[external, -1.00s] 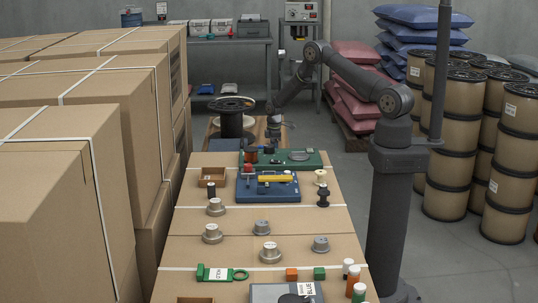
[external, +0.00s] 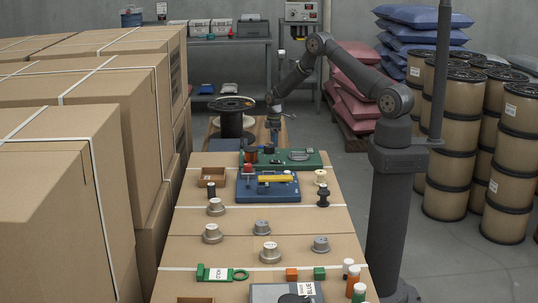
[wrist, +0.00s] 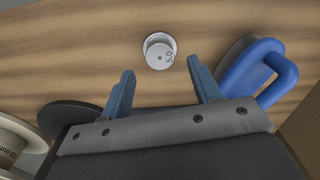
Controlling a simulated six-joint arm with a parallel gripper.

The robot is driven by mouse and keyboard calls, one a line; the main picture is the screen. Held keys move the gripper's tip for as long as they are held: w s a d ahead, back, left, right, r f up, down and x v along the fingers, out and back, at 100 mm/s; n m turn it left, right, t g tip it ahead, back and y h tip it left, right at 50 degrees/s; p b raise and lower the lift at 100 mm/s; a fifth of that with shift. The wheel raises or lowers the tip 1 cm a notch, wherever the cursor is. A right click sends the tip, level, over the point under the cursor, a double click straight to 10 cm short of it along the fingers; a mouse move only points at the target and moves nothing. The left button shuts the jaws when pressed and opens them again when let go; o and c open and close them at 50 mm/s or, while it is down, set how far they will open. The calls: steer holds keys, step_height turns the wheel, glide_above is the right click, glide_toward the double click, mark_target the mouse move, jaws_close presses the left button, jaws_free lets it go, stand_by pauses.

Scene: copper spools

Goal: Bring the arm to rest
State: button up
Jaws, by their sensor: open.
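My arm (external: 350,65) reaches from its column at the right over the far end of the long row of boxes. My gripper (external: 273,145) points down near the far edge of the green board (external: 308,159); its fingers are too small to read there. In the wrist view my gripper (wrist: 161,78) shows two blue fingers spread apart with nothing between them. A silver weight marked 5.0 (wrist: 159,50) stands on a wooden surface beyond the fingertips, apart from them.
A blue handled object (wrist: 258,72) lies right of the fingers in the wrist view. A large dark spool (external: 231,119) stands left of my gripper. A blue board (external: 268,194) and several silver weights cover the nearer boxes. Tall cartons (external: 85,190) line the left.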

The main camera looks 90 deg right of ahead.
step_height(320, 180, down, 5)
steer(key=shift+f, duration=0.1)
step_height(320, 180, up, 5)
steer(key=shift+f, duration=0.15)
steer(key=s+d+r, duration=0.3)
steer(key=s+r, duration=0.4)
steer(key=s, duration=0.4)
step_height(320, 180, up, 22)
steer(key=w+a+n, duration=0.2)
steer(key=w+a, duration=0.6)
steer(key=shift+w+r, duration=0.2)
steer(key=shift+w, duration=0.05)
